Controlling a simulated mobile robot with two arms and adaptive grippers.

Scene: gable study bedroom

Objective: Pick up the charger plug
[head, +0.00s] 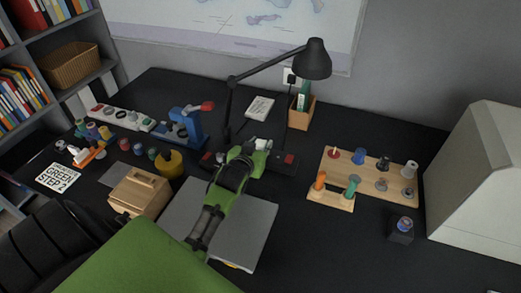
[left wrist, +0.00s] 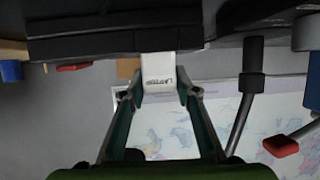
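The charger plug (head: 262,143) is a small white block at the black power strip (head: 285,166) behind the grey laptop. In the left wrist view the plug (left wrist: 158,72) bears the word LAPTOP, upside down, and meets a dark bar-like body (left wrist: 100,40). My left gripper (head: 257,147) reaches over the laptop to the plug. In the left wrist view its two fingertips (left wrist: 160,92) lie along both sides of the plug and look shut on it. The plug's far end is hidden. My right gripper is in neither view.
A black lamp (head: 313,60) rises behind the strip. A blue stand (head: 185,125), yellow cup (head: 169,164) and wooden box (head: 140,193) stand left of the laptop (head: 255,215). A wooden peg board (head: 370,177) lies right. Bare desk shows at the front right.

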